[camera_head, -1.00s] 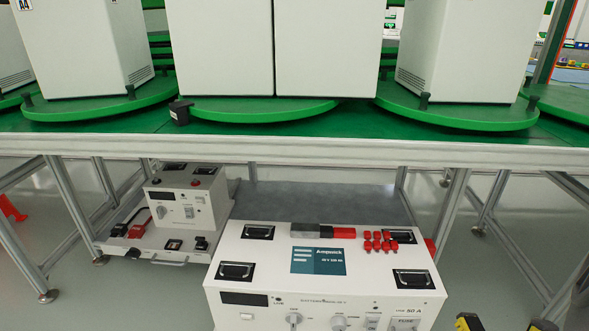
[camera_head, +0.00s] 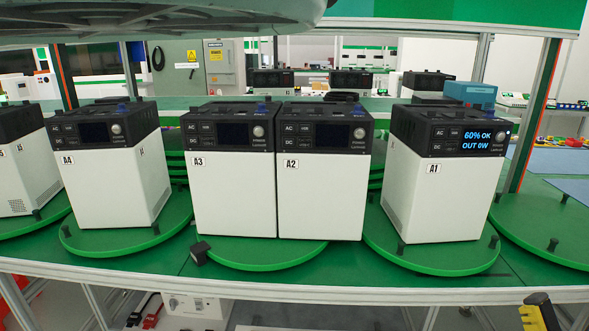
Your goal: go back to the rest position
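The rest of my gripper and arm is out of the picture.
Units A4 (camera_head: 113,185), A3 (camera_head: 233,190), A2 (camera_head: 322,192) and A1 (camera_head: 436,195) stand on green turntables (camera_head: 430,260). A1's screen reads 60% OK, OUT 0W. A grey structure (camera_head: 150,20) crosses the top. A white device (camera_head: 193,306) sits below the table.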

